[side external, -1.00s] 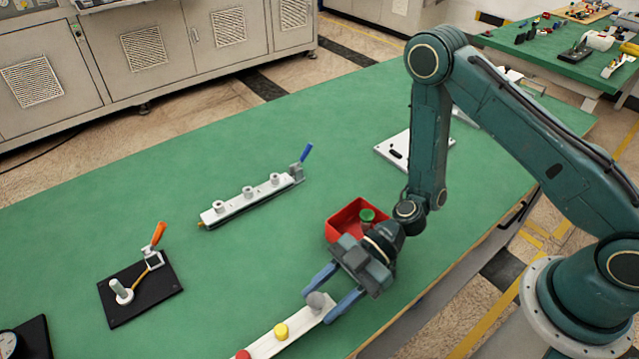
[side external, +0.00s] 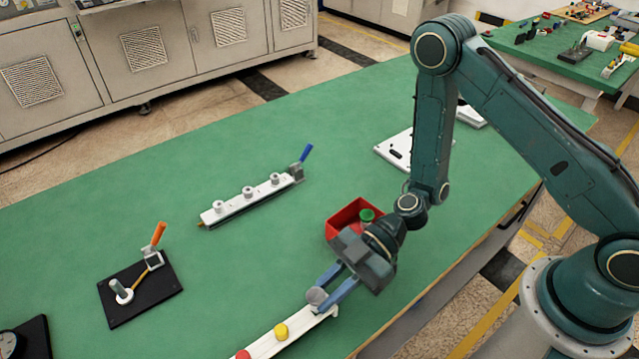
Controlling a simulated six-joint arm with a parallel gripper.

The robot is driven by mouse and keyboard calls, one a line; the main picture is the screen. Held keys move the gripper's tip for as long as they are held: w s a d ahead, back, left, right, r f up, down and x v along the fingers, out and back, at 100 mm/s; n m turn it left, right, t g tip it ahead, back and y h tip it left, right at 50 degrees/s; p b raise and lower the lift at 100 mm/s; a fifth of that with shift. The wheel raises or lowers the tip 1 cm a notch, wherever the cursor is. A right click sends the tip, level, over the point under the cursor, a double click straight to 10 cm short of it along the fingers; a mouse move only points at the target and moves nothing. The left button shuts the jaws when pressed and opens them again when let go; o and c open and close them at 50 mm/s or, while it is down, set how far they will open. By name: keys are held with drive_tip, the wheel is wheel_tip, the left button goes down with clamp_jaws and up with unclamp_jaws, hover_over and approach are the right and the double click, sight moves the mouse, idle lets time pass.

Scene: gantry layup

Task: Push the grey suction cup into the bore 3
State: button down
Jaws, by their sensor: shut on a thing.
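The grey suction cup (side external: 317,296) is between the fingertips of my gripper (side external: 322,295), at the right end of a white strip (side external: 300,324) near the table's front edge. My fingers are shut on it. I cannot tell whether it is clear of the strip. A white bar (side external: 238,206) with three raised round sockets lies at mid-table, up and left of my gripper. The sockets are the left one (side external: 218,207), the middle one (side external: 248,192) and the right one (side external: 274,180). No bore numbers are readable.
A yellow cup (side external: 281,330) and a red cup (side external: 243,354) sit on the strip. A blue lever (side external: 306,153) rises at the bar's right end. A red bin (side external: 345,217) holding a green item stands behind my gripper. A black plate (side external: 165,292) with an orange-handled clamp lies left.

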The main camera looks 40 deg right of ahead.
wheel_tip(320, 180, up, 18)
drive_tip(key=shift+r, duration=0.25)
idle(0.6)
idle(0.6)
drive_tip(key=w+d+f+m+t, duration=0.2)
drive_tip(key=w+d+f, duration=0.1)
drive_tip(key=w, duration=0.7)
drive_tip(key=w+d+f+m+t+h, duration=0.1)
drive_tip(key=w+d, duration=0.4)
drive_tip(key=w, duration=0.6)
drive_tip(key=w+d+f+m+t, duration=0.3)
drive_tip(key=w+f, duration=0.3)
drive_tip(key=w, duration=0.4)
drive_tip(key=shift+w+d+t+h, duration=0.2)
drive_tip(key=shift+d+t+h, duration=0.2)
drive_tip(key=shift+d+t, duration=0.15)
drive_tip(key=shift+f, duration=0.25)
drive_tip(key=shift+f, duration=2.75)
